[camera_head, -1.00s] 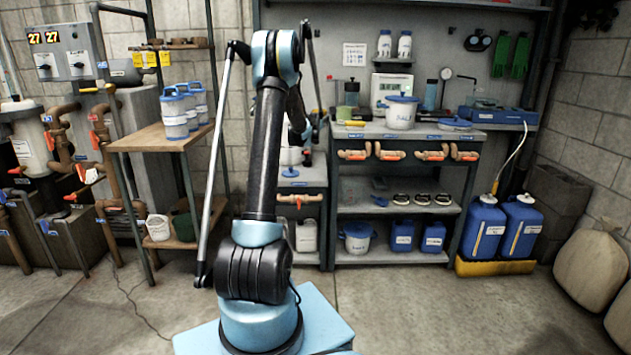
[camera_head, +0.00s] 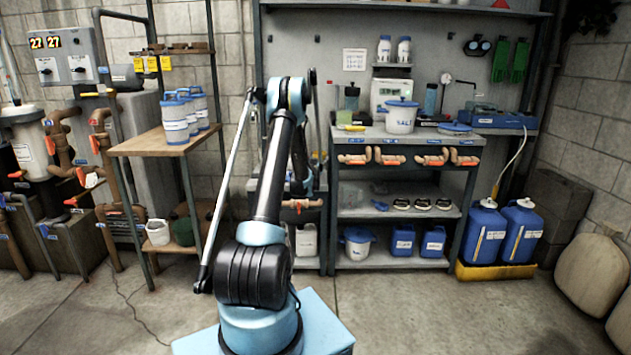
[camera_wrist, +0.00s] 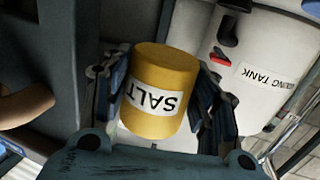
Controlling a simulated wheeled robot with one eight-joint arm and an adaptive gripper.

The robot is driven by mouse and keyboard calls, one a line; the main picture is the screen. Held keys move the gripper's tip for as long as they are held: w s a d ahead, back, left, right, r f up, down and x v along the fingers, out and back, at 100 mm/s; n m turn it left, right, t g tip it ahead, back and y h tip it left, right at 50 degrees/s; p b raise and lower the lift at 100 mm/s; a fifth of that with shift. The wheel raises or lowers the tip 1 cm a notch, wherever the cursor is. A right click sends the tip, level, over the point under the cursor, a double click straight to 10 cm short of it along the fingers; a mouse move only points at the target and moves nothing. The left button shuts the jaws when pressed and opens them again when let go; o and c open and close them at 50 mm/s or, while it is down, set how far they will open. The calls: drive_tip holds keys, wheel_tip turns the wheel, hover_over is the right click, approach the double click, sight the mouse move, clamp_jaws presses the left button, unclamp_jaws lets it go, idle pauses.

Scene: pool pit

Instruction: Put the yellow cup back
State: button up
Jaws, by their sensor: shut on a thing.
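The yellow cup (camera_wrist: 166,72) carries a white label reading SALT, which appears upside down in the wrist view. My gripper (camera_wrist: 160,98) is shut on it, with one dark blue-grey finger on each side of the cup. The gripper and cup are hidden behind my arm in the head view. A white bucket (camera_head: 401,119) with a blue lid and a SALT label stands on the bench top at the centre right.
A white tank (camera_wrist: 262,62) labelled as a mixing tank is close on the right of the wrist view. The bench top (camera_head: 372,133) holds several instruments. A wooden table (camera_head: 140,143) with white-and-blue tubs stands left. Open floor (camera_head: 420,315) lies at front right.

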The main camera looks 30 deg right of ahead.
drive_tip(key=shift+f, duration=4.3)
drive_tip(key=o, duration=1.1)
